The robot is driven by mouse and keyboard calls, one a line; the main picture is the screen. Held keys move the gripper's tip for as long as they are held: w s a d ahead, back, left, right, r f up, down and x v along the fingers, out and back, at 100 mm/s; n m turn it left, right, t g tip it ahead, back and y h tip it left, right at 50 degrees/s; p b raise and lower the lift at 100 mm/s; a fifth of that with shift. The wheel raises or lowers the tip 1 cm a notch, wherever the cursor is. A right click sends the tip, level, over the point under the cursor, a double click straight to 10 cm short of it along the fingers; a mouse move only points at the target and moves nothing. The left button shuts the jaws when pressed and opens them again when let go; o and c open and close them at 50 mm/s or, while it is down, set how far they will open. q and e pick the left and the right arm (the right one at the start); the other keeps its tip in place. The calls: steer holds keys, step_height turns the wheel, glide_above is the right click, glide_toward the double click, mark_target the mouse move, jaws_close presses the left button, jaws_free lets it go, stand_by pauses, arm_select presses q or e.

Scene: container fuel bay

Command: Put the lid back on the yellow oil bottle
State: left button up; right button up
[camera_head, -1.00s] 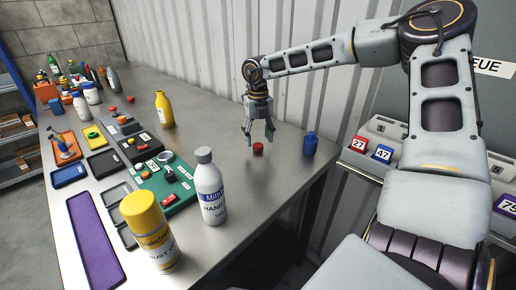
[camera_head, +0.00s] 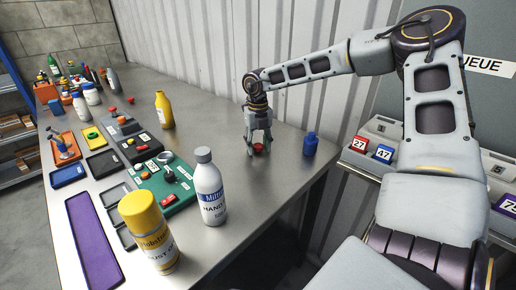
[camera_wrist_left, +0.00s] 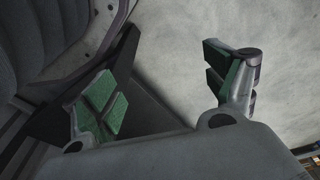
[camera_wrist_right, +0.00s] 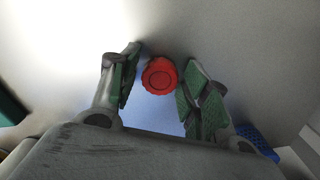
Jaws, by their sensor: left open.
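The yellow oil bottle (camera_head: 164,110) stands upright towards the back of the metal table, with a narrow neck and no red lid on it. A round red lid (camera_head: 258,148) lies on the table near the right edge; it also shows in the right wrist view (camera_wrist_right: 160,76). My right gripper (camera_head: 259,152) points down at the lid, its fingers low on either side. In the right wrist view my right gripper (camera_wrist_right: 164,56) is open, with the lid between the fingers and gaps beside it. My left gripper (camera_wrist_left: 160,65) is open and empty, away from the table.
A white hand-cleaner bottle (camera_head: 209,190) and a yellow-capped spray can (camera_head: 150,235) stand in front. Trays and a green board (camera_head: 178,200) lie left. Table between lid and yellow bottle is clear.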

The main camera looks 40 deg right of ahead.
mark_target(258, 145)
steer(key=c, duration=0.4)
steer(key=shift+o, duration=0.2)
steer(key=shift+r, duration=0.1)
steer(key=shift+r, duration=0.55)
step_height(258, 145, up, 7)
steer(key=shift+f+p, duration=0.1)
steer(key=shift+p, duration=0.4)
arm_select(q)
steer(key=f, duration=0.1)
steer(key=a+f, duration=0.1)
steer(key=f, duration=0.1)
steer(key=shift+s+f, duration=0.15)
steer(key=shift+f, duration=0.15)
arm_select(e)
steer(key=shift+r, duration=0.95)
arm_select(q)
steer(key=shift+s, duration=0.15)
steer(key=shift+c, duration=0.4)
